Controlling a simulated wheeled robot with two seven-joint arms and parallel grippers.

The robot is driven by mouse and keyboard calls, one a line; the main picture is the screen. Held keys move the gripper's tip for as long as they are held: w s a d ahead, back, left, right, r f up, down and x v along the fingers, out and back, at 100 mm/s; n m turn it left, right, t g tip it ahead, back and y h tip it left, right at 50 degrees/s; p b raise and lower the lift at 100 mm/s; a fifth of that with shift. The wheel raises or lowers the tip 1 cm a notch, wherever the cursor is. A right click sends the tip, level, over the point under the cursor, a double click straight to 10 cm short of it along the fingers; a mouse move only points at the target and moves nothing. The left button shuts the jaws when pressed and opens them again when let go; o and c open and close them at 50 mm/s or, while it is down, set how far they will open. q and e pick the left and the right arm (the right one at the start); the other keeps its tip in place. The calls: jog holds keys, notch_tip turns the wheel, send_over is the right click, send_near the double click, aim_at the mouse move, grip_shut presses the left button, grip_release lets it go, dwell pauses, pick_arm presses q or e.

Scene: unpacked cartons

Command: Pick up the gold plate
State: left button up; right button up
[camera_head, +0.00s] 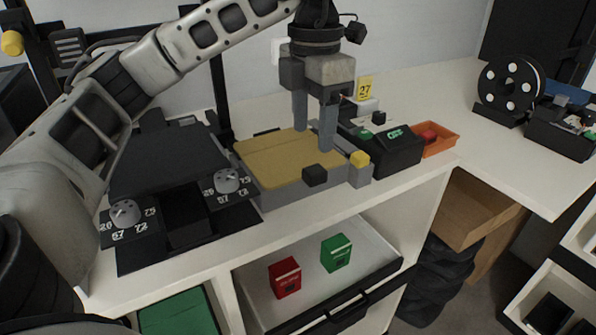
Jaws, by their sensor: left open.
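The gold plate (280,157) is a flat, square-looking yellow-gold sheet lying on top of a grey block-like base on the white counter. My left gripper (313,138) comes in from above and points down at the plate's right part. Its two fingers are apart, with nothing seen between them. The fingertips are at or just above the plate; I cannot tell whether they touch it. The fingers hide a little of the plate's right side. My right gripper is not in view.
A black device with dials (185,215) stands left of the plate. A black box with green lettering (392,152) and an orange tray (437,139) stand right of it. An open drawer (365,250) below holds a red box (285,277) and a green box (336,252).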

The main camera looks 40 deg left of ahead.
aim_at(315, 169)
pick_arm(q)
jog(key=f, duration=0.6)
jog(key=shift+d+f, duration=0.25)
jog(key=shift+d, duration=0.1)
grip_shut()
